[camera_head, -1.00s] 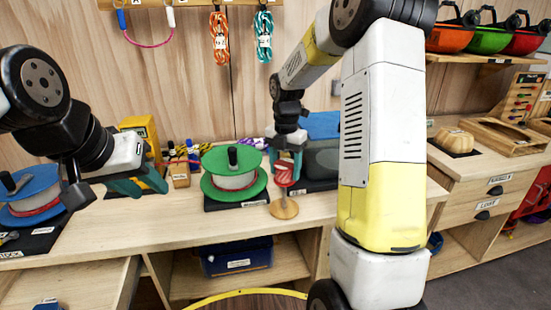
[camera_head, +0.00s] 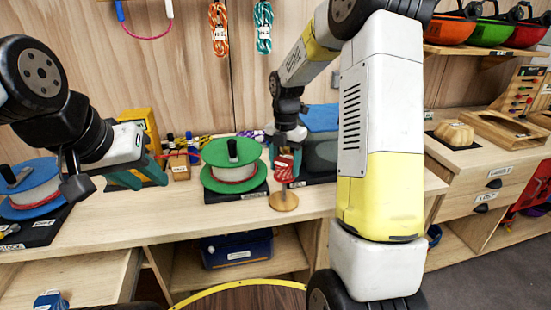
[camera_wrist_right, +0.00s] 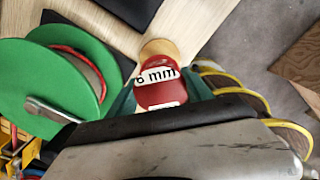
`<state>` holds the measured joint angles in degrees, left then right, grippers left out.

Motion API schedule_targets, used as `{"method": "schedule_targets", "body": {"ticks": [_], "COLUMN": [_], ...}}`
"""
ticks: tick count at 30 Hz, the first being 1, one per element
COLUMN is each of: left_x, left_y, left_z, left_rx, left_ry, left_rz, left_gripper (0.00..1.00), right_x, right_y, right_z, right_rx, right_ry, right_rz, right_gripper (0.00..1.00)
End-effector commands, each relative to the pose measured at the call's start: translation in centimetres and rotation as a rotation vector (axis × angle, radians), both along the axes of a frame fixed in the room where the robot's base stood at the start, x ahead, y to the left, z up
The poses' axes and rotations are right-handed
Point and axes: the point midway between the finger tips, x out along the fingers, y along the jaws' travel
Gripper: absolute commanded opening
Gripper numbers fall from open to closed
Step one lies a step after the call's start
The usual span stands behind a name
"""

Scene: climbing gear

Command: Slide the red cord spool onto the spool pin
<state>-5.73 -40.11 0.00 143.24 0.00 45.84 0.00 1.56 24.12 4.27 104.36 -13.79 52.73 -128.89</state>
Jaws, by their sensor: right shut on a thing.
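The red cord spool (camera_head: 284,169) is between the fingers of my right gripper (camera_head: 287,160), which is shut on it. It shows in the right wrist view (camera_wrist_right: 158,92) with a "6 mm" label. In the head view it is above the round wooden base of the spool pin (camera_head: 284,203), with a short length of post visible below it. The wooden base shows behind the spool in the right wrist view (camera_wrist_right: 160,47). I cannot tell whether the post is inside the spool. My left gripper (camera_head: 143,181) is open and empty above the bench at left.
A large green spool (camera_head: 217,180) stands just left of the pin. A blue spool (camera_head: 20,211) is at far left. A dark grey object (camera_head: 322,155) is close at right of my right gripper. The bench front between the blue and green spools is clear.

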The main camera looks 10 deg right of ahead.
Motion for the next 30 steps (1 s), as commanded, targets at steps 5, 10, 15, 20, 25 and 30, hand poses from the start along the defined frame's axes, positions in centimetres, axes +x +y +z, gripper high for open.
{"method": "schedule_targets", "body": {"ticks": [5,10,15,20,25,30], "left_x": [0.0,0.0,0.0,0.0,0.0,0.0], "left_y": [0.0,0.0,0.0,0.0,0.0,0.0], "left_z": [0.0,0.0,0.0,0.0,0.0,0.0], "left_rx": [0.000,0.000,0.000,0.000,0.000,0.000], "left_ry": [0.000,0.000,0.000,0.000,0.000,0.000], "left_rz": [0.000,0.000,0.000,0.000,0.000,0.000], "left_gripper": [0.36,0.36,0.36,0.36,0.36,0.36], "right_x": [0.0,0.0,0.0,0.0,0.0,0.0], "right_y": [0.0,0.0,0.0,0.1,0.1,0.1], "right_z": [-0.5,-1.1,-1.6,-1.9,-1.9,-1.9], "right_rx": [0.000,0.000,0.000,0.000,0.000,0.000], "right_ry": [0.000,0.001,0.001,0.000,0.000,0.000], "right_rz": [0.000,0.001,0.000,0.000,0.000,0.000], "right_gripper": [0.15,0.15,0.15,0.15,0.15,0.15]}}
